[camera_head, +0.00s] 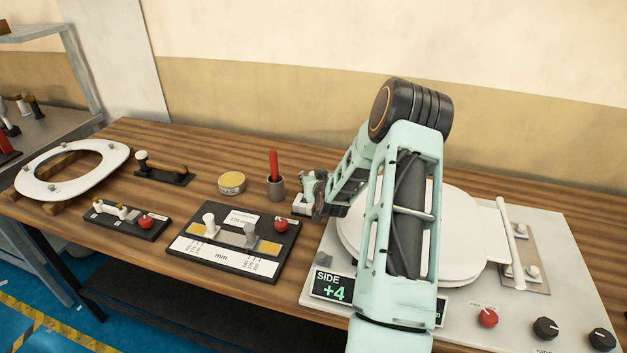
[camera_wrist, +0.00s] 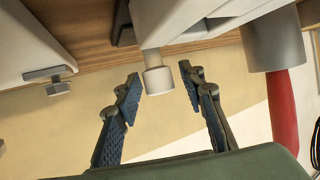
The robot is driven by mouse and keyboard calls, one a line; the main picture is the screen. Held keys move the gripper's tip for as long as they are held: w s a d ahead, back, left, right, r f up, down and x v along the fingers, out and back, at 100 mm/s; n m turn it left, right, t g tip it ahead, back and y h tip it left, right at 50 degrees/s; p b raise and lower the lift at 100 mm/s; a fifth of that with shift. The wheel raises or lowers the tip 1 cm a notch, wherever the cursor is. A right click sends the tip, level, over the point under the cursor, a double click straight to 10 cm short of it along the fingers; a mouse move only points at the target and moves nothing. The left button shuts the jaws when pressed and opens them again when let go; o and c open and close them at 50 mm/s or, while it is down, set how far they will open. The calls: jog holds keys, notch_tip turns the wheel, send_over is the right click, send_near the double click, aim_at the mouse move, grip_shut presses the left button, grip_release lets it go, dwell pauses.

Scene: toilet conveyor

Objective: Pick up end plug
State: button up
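A small white plug with a wider round end (camera_wrist: 159,80) stands out from a white block in the wrist view, which appears upside down; I take it as the end plug. My gripper (camera_wrist: 161,74) is open, with one blue-padded finger on each side of the plug. The plug's wide end lies between the fingertips, with a visible gap on both sides. In the head view, the white block (camera_head: 302,208) shows beside my gripper, near the round white lid (camera_head: 460,225). My arm hides part of the lid, and the plug itself is not clear there.
A grey cup (camera_head: 276,188) with a red marker (camera_head: 273,164) stands close to my gripper on the left. A yellow-topped tin (camera_head: 231,182) and a black measuring board (camera_head: 205,252) lie farther left. A toilet seat (camera_head: 70,170) rests at the table's far left.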

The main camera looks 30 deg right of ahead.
jog(key=c, duration=0.6)
jog(key=shift+r, duration=0.1)
jog(key=shift+c, duration=0.2)
